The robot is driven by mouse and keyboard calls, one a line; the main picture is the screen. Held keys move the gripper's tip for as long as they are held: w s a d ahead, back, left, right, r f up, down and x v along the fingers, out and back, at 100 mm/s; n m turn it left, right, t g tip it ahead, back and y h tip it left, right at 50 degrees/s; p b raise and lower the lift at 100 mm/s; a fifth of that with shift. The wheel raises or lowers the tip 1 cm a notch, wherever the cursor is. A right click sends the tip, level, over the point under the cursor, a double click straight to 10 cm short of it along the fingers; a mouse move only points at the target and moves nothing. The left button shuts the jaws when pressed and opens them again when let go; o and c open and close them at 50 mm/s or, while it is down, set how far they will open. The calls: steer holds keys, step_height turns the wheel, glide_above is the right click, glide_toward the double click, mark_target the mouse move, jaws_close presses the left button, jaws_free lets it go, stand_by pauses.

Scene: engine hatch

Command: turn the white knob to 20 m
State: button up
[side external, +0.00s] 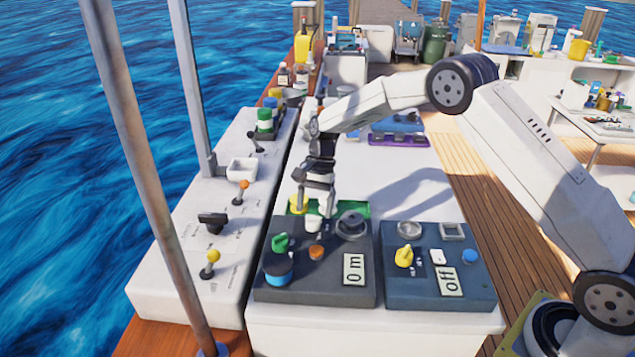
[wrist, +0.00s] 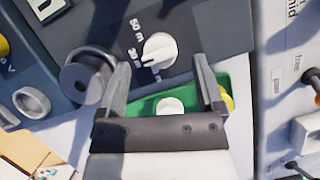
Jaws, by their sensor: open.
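The white knob (wrist: 160,48) stands on the dark panel (wrist: 215,30), with printed depth marks beside it; 50 m is readable and another looks like 20 m. It has a dark mark at its lower left edge, but I cannot tell its exact setting. The knob also shows below my gripper in the side view (side external: 313,223). A display plate (side external: 354,269) on the same panel reads 0 m. My gripper (wrist: 158,72) is open, its fingers pointing toward the knob, one on each side in the wrist view. I see no contact with the knob.
A round grey dial (side external: 351,224) stands close right of the knob. A green tray (side external: 356,209) lies behind the panel. A second panel (side external: 440,290) reads off.

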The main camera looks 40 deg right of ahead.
mark_target(313, 221)
steer(key=shift+x, duration=1.4)
steer(key=shift+d, duration=0.1)
jaws_close()
steer(key=shift+n, duration=0.4)
steer(key=n+h, duration=0.1)
steer(key=n, duration=0.1)
steer(key=n+g, duration=0.1)
steer(key=n, duration=0.2)
steer(key=shift+w+r+g+h, duration=0.1)
steer(key=shift+g+h, duration=0.2)
steer(key=shift+h, duration=0.1)
steer(key=n+h, duration=0.1)
steer(key=n, duration=0.2)
steer(key=n+h, duration=0.1)
steer(key=n, duration=0.2)
steer(key=shift+a+g, duration=0.2)
steer(key=shift+g, duration=0.1)
